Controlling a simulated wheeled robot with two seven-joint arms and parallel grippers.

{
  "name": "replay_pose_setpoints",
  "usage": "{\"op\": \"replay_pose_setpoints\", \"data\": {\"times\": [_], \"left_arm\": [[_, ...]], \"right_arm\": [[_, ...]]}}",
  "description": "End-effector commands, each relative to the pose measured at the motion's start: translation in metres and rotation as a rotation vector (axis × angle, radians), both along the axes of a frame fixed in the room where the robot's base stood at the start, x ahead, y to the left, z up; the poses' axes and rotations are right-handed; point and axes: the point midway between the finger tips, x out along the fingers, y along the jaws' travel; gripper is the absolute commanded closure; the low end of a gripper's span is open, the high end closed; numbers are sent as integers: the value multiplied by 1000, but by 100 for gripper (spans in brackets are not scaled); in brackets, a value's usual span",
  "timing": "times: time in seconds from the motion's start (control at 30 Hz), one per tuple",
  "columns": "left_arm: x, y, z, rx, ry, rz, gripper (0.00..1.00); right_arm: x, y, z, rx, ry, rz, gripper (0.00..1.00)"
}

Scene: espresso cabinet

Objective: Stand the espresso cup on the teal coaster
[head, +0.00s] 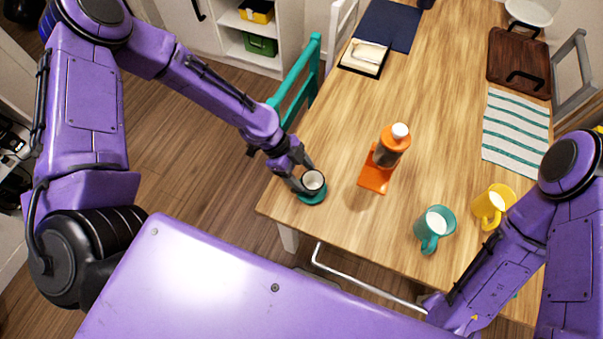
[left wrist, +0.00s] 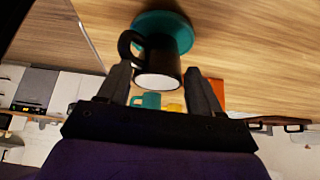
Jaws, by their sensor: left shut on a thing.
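The espresso cup (head: 313,180) is black with a pale inside and sits upright between the fingers of my left gripper (head: 304,181). The teal coaster (head: 316,198) lies at the table's near-left corner, directly under the cup. In the left wrist view the black cup (left wrist: 158,62) is between both fingers, its handle to the left, with the round teal coaster (left wrist: 176,24) behind its base. The cup covers part of the coaster, and I cannot tell whether its base touches it. My right gripper is out of view; only its arm shows.
A teal mug (head: 434,229) and a yellow mug (head: 490,206) stand further right. A teal chair (head: 298,84) is beside the table's left edge. The table's middle is clear.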

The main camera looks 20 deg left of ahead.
Motion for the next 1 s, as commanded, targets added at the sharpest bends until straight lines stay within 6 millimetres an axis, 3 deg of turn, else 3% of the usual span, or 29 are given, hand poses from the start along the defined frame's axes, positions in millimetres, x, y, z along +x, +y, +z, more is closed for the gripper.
{"op": "replay_pose_setpoints", "data": {"times": [0.13, 0.17, 0.2, 0.23, 0.63, 1.0], "left_arm": [[0, 0, -4, 0, 1, 1, 68], [0, 0, -2, 0, 1, 1, 29], [0, 0, -2, 0, 1, 1, 16], [0, 0, -2, 0, 1, 1, 10], [2, 5, 8, 0, -4, 1, 10], [3, 50, 81, -1, -6, 2, 10]], "right_arm": [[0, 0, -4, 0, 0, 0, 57], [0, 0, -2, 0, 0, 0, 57], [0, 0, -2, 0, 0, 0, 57], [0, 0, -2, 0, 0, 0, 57], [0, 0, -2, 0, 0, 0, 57], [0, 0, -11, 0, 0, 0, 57]]}}
